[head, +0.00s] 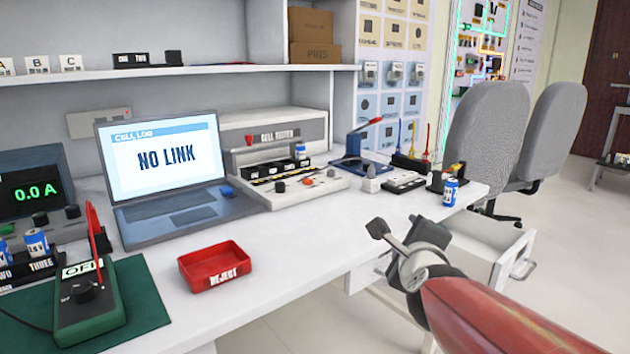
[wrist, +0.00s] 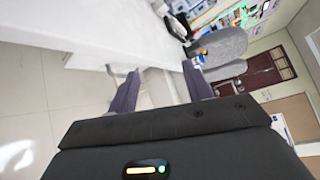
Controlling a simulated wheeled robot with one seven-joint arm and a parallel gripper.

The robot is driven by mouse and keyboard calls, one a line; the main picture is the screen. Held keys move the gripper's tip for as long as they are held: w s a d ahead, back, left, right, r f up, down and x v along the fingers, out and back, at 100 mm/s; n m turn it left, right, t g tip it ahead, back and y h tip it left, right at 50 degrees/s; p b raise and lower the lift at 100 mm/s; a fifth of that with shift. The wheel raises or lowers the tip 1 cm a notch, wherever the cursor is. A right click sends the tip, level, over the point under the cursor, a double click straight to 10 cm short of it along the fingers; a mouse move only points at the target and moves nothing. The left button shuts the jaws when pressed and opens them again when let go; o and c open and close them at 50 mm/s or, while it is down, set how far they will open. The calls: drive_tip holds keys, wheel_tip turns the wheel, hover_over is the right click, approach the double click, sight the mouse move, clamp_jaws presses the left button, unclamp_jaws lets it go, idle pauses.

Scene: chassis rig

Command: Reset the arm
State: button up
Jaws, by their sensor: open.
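My gripper (head: 388,246) is at the end of my red arm, in front of the bench's front edge, by the open drawer. In the wrist view my gripper (wrist: 161,86) shows two dark fingers spread apart, with nothing between them. The white drawer (head: 488,258) is pulled out from under the bench, beyond my gripper in the head view. I cannot tell the exact gap between gripper and drawer.
The white bench (head: 310,232) bears a red reject tray (head: 215,264), a laptop (head: 165,165), a cell tester (head: 285,150) and a green meter (head: 90,305). A blue cell (head: 450,192) stands near the right corner. Grey chairs (head: 487,130) stand behind. Floor at lower right is clear.

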drive_tip(key=s+f+n+g, duration=0.5)
drive_tip(key=s+f+n, duration=0.1)
drive_tip(key=s+n, duration=0.5)
drive_tip(key=s+f+n+g+y, duration=0.1)
drive_tip(key=s+f+n+g, duration=0.4)
drive_tip(key=s+n, duration=0.6)
wheel_tip(320, 180, down, 3)
drive_tip(key=shift+s+a+r+n+y, duration=0.25)
drive_tip(key=shift+a+n+y, duration=0.1)
drive_tip(key=shift+n, duration=0.75)
